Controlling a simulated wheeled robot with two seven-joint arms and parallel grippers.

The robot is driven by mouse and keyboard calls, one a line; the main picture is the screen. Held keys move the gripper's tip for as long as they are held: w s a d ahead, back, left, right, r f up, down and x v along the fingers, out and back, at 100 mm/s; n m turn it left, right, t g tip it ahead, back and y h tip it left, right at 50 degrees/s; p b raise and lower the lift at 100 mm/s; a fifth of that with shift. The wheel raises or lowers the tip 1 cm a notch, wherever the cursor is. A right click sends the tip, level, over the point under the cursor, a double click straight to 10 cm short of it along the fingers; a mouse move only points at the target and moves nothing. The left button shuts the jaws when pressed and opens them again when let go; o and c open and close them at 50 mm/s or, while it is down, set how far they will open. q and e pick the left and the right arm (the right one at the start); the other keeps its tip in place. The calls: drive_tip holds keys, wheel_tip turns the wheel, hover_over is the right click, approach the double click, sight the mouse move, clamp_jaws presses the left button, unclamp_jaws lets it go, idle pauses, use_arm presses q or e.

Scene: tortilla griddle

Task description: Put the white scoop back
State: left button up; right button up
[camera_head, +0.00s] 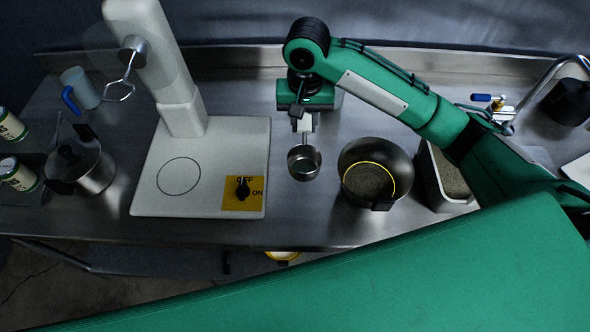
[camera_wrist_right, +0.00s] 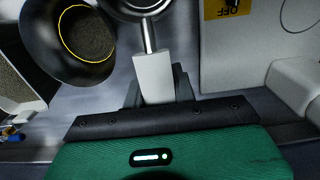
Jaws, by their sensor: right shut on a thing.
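The white scoop has a white handle and a round metal cup (camera_head: 304,163). Its handle (camera_wrist_right: 153,75) shows large in the right wrist view, with the cup cut off by the top edge. My right gripper (camera_head: 305,122) is shut on the handle; the fingers (camera_wrist_right: 156,90) lie on both sides of it. In the head view the scoop points toward the front of the counter, between the white mixer base and the dark bowl. I cannot tell whether the cup touches the counter. The cup looks empty from above. My left gripper is not in view.
The dark bowl (camera_head: 347,157) with a yellow ring and grainy contents stands just right of the scoop. A metal bin (camera_head: 433,184) of grainy stuff is farther right. Some counter around the scoop is clear.

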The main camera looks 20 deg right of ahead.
wheel_tip(320, 180, down, 14)
drive_tip(key=shift+s+d+r+p, duration=0.1)
drive_tip(key=shift+s+r+p, duration=0.05)
drive_tip(key=shift+p, duration=1.05)
drive_tip(key=shift+f, duration=0.7)
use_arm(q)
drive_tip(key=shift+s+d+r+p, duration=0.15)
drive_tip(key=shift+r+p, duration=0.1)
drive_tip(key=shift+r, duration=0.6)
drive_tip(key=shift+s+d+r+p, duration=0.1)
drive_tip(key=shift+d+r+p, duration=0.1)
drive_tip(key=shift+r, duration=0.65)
use_arm(e)
drive_tip(key=shift+f, duration=2)
drive_tip(key=o, duration=1)
drive_tip(key=shift+f, duration=0.1)
drive_tip(key=shift+c, duration=0.2)
